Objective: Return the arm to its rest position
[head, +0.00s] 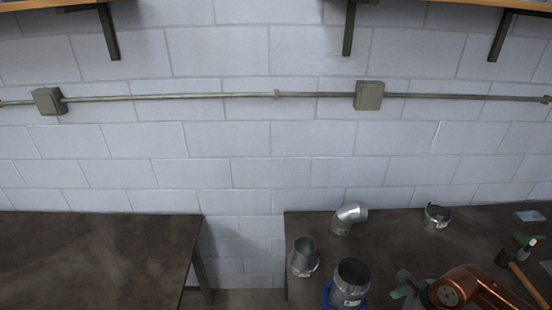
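Neither of my arms nor grippers can be made out in the head view. I cannot see whether the grippers hold anything. Several metal duct pieces stand on the right bench (400,232). A grey elbow (349,217) lies near its back edge. A tapered duct piece (304,258) stands at its left side. A wider round duct piece (351,281) with blue at its base stands at the front. A short ring-like fitting (437,217) sits at the back right.
The left bench (95,250) is bare. A gap separates the benches. A block wall (235,140) with a conduit (220,96) stands behind, with shelf brackets above.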

